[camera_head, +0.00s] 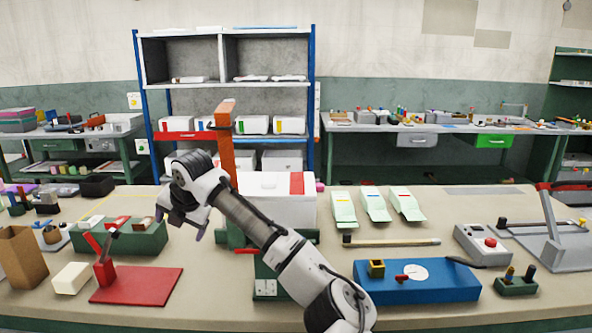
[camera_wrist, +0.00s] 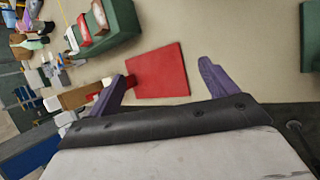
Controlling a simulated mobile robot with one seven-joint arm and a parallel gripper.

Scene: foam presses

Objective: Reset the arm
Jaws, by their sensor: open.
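My arm rises from the bottom middle of the head view and bends to the left. My gripper (camera_head: 180,228) hangs above the bench, between the green box and the white press. In the wrist view my gripper (camera_wrist: 165,80) shows two purple fingers spread wide, with nothing between them. Beyond the fingers in that view is a red board (camera_wrist: 160,72) on the bench; the head view also shows this red board (camera_head: 150,287) at the front left.
The bench (camera_head: 215,300) holds a green box (camera_head: 140,240), a white block (camera_head: 72,278), a white press (camera_head: 270,208) with an orange post (camera_head: 225,140), a blue board (camera_head: 430,288) and a control box (camera_head: 482,243). Several pale green packs (camera_head: 375,205) lie behind. Bare bench shows front left of the arm.

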